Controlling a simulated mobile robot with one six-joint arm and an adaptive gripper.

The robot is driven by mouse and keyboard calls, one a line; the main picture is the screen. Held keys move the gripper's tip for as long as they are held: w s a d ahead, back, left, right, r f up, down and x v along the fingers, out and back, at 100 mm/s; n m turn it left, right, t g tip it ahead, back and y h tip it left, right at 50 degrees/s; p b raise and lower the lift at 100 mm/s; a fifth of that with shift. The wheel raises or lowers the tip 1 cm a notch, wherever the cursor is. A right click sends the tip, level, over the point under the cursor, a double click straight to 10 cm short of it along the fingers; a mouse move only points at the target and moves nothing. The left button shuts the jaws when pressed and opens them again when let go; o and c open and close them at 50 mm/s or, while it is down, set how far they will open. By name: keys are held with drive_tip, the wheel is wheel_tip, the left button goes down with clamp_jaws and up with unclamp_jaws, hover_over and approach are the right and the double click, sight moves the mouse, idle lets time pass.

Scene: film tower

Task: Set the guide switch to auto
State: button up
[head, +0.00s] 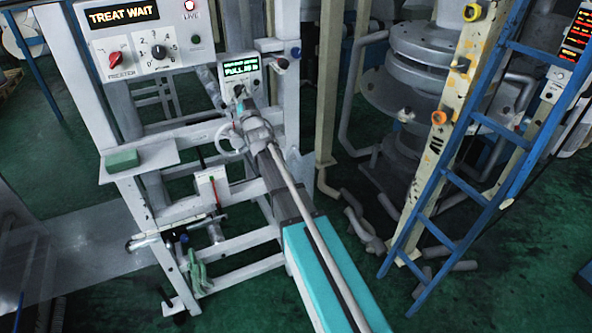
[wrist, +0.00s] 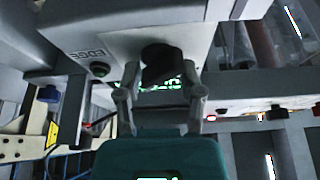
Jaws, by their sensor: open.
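A small grey control box with a green-lit display (head: 240,68) stands on the white frame in the head view. A dark knob (head: 239,90), which looks like the guide switch, is on its face below the display. In the wrist view the black knob (wrist: 161,62) sits on a panel lettered "EDGE" (wrist: 86,54). My gripper (wrist: 160,72) is open, with one finger on each side of the knob; I cannot tell whether they touch it. The knob's pointer and position marks cannot be read. In the head view my gripper (head: 239,108) is just in front of the box.
A larger panel (head: 145,50) at upper left carries a "TREAT WAIT" display (head: 121,14), a red knob (head: 115,59) and a numbered dial (head: 159,51). A blue ladder (head: 470,170) stands at right.

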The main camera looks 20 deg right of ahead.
drive_tip(key=shift+d+n+g+y, duration=0.15)
drive_tip(key=shift+n+y, duration=0.7)
drive_tip(key=shift+n, duration=0.85)
drive_tip(key=shift+a+n+g+y, duration=0.1)
drive_tip(key=shift+n+g+y, duration=0.15)
drive_tip(key=shift+n+y, duration=1.05)
drive_tip(key=n+g+y+p, duration=0.1)
drive_tip(key=n, duration=0.2)
drive_tip(key=n+g+y+p, duration=0.1)
drive_tip(key=n, duration=0.3)
drive_tip(key=shift+d+r, duration=0.1)
drive_tip(key=b+v, duration=0.4)
drive_tip(key=v, duration=1)
drive_tip(key=s+d+f+m+g+h+b, duration=0.2)
drive_tip(key=f+m+h, duration=0.4)
drive_tip(key=f, duration=0.3)
drive_tip(key=s+d+f+m+g+h+b, duration=0.2)
drive_tip(key=s+d+f+m+g+h, duration=0.1)
drive_tip(key=d+f+m+g+h, duration=0.2)
drive_tip(key=shift+f+m+g+h, duration=0.4)
drive_tip(key=shift+f+m+h, duration=0.5)
drive_tip(key=shift+f, duration=0.95)
drive_tip(key=shift+s+d, duration=0.1)
drive_tip(key=shift+d, duration=0.05)
